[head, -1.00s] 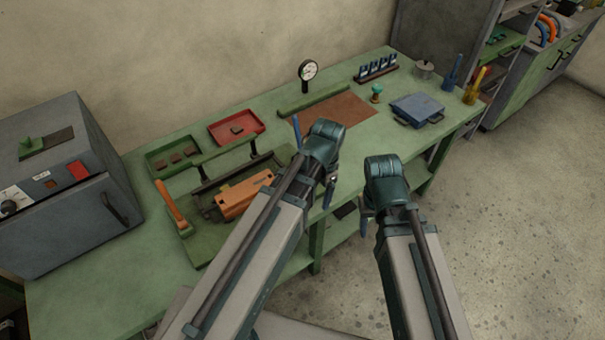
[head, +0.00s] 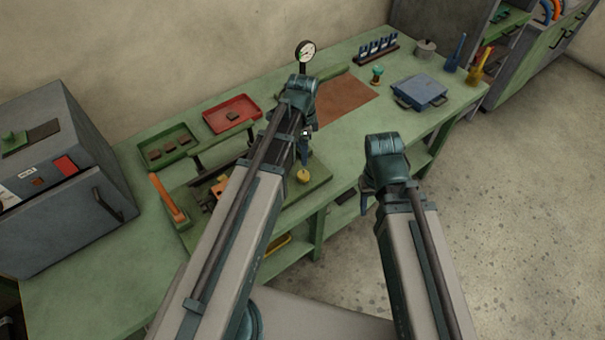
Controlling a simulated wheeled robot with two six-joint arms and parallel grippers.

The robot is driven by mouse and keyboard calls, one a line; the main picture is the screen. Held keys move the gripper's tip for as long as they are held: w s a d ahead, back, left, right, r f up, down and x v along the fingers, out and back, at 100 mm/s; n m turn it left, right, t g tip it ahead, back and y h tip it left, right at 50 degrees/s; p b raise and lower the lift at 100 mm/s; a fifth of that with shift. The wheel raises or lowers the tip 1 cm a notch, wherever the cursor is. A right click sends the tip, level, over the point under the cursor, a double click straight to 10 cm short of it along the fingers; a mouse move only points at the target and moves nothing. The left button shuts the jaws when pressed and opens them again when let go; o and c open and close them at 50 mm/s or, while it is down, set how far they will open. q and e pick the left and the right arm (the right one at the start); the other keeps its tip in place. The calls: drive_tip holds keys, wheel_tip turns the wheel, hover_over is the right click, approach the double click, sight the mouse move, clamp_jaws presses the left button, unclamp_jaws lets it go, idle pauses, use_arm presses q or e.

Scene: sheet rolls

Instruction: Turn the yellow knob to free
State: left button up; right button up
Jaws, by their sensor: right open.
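The yellow knob (head: 304,176) sits at the right end of the green base (head: 318,172) of the sheet rolls machine. My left gripper (head: 303,160) points down just above the knob; I cannot tell whether it touches it or whether its jaws are open. My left forearm hides most of the rolls and of the orange part (head: 219,187). My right gripper (head: 366,202) is open and empty, in front of the bench's front edge, to the right of the knob. Its fingers are partly hidden by its own wrist.
An orange lever (head: 168,198) stands at the machine's left end. Green (head: 187,138) and red (head: 257,111) trays lie behind it. A dial gauge (head: 305,52) stands at the back. A blue case (head: 419,106) is at right. The brown mat (head: 350,103) has bare room.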

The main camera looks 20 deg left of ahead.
sight(302, 174)
use_arm(q)
wheel_tip(302, 174, down, 12)
drive_tip(key=b, duration=1.1)
drive_tip(key=shift+r, duration=0.1)
clamp_jaws()
